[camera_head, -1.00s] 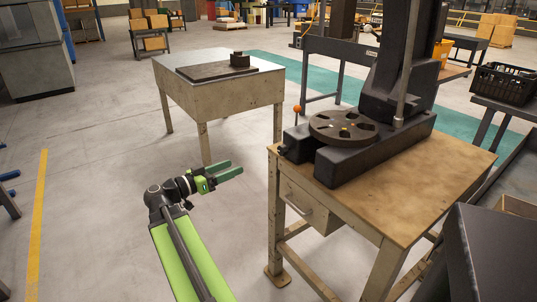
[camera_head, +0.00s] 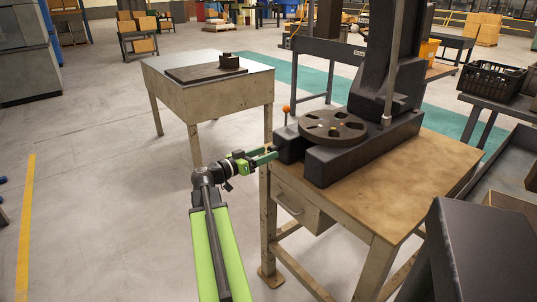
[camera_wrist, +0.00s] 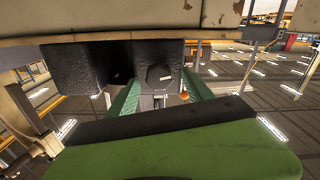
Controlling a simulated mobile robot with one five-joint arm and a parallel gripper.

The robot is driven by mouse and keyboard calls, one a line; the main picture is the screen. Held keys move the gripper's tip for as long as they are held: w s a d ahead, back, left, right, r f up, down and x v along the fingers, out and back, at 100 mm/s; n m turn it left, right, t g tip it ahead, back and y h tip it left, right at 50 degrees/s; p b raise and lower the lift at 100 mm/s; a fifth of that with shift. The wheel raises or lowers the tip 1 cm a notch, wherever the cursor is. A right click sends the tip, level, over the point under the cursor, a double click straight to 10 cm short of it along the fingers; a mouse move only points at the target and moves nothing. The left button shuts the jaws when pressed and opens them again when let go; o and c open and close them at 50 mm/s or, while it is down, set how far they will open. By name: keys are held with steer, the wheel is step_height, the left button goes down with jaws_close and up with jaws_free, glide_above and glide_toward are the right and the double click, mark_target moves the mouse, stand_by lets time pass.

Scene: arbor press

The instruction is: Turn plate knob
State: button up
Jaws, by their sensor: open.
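The round dark plate (camera_head: 333,141) with cut-out openings lies on the black base of the arbor press (camera_head: 345,165). In the wrist view, the dark, faceted plate knob (camera_wrist: 158,75) sticks out from the black base. My gripper (camera_head: 269,154) is at the left front end of the base. Its green fingers are open, and in the wrist view (camera_wrist: 160,84) the knob shows between them. I cannot tell whether a finger touches it. In the head view the knob is mostly hidden by the fingers.
The press sits on a wooden-topped bench (camera_head: 410,190) with a drawer. A grey table (camera_head: 205,105) stands to the left, with open floor between. A dark box (camera_head: 485,245) is at the right front.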

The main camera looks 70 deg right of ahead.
steer(key=shift+x, duration=0.9)
jaws_close()
